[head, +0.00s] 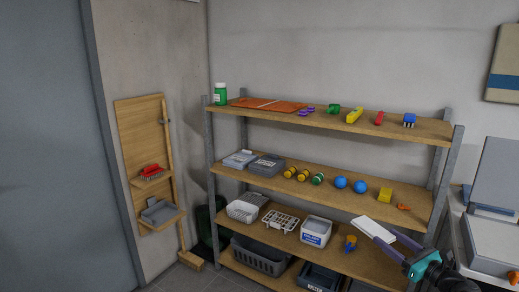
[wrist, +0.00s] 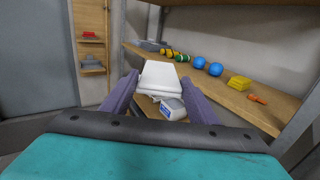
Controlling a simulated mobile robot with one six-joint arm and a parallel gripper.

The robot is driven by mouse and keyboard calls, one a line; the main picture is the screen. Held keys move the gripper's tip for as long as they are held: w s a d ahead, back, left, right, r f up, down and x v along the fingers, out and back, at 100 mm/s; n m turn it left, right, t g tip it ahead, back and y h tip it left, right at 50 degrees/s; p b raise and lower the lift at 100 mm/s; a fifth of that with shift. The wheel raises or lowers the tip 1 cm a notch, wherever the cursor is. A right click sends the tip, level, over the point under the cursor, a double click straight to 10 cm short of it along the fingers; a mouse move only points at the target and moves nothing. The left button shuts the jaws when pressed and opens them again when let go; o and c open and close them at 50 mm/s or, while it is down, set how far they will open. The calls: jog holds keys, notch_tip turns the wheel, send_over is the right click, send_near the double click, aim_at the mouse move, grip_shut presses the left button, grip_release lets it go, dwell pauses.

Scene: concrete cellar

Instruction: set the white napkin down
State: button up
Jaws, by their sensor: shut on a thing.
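The white napkin (head: 371,227) is a flat, folded rectangle held out in front of the shelf rack at the right of the head view. It also shows in the wrist view (wrist: 160,74), between the two purple fingers. My gripper (head: 384,238) is shut on the napkin and holds it in the air, in front of the right part of the rack. In the wrist view the fingers lie on either side of the napkin, which juts out beyond their tips.
The middle shelf (head: 325,192) carries grey boxes, cans, blue balls (head: 360,186), a yellow block (head: 385,195) and an orange item (head: 403,207). A labelled white tub (head: 316,231) stands on the shelf below. A metal post (head: 447,185) bounds the rack at right.

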jog(key=w+a+f+n+g+y, duration=0.1)
jog(key=a+n+g+y, duration=0.1)
jog(key=a, duration=0.8)
jog(key=w+a+f+n+g+y, duration=0.1)
jog(key=a+f+n+g+y, duration=0.1)
jog(key=a, duration=0.9)
jog(key=w+a+f+n+g+y, duration=0.1)
jog(key=a+f+n+g+y, duration=0.1)
jog(key=a, duration=0.9)
jog(key=shift+f+n+g+y+p, duration=0.3)
jog(key=shift+n+y+p, duration=0.15)
jog(key=shift+y, duration=0.85)
jog(key=shift+w+d, duration=0.1)
jog(key=shift+w, duration=0.05)
